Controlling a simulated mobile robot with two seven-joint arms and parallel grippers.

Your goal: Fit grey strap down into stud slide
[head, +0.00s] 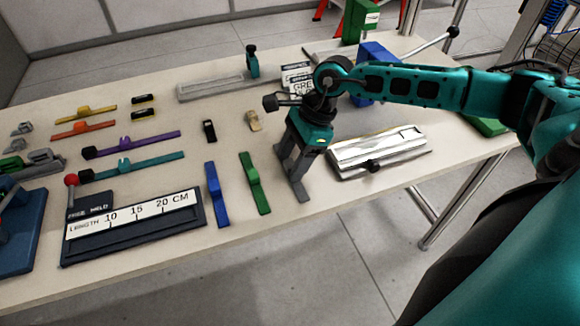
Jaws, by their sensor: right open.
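My right gripper (292,160) points down with its jaws open, over the grey strap (302,191) near the table's front edge. The strap's near end shows below the fingers; its middle is mostly hidden by the gripper. I cannot tell whether the fingers touch it. I cannot tell for sure which fixture is the stud slide. A long pale grey rail (212,88) with a dark teal upright (252,62) lies at the back. A white and silver fixture (382,150) with a black knob lies right of the gripper. My left gripper is not in view.
A green strap (255,184) and a blue strap (217,194) lie left of the gripper. A length gauge (133,228) lies at front left. Purple, teal, orange and yellow straps lie farther left. A blue block (375,62) and a partly hidden sign stand behind my right arm.

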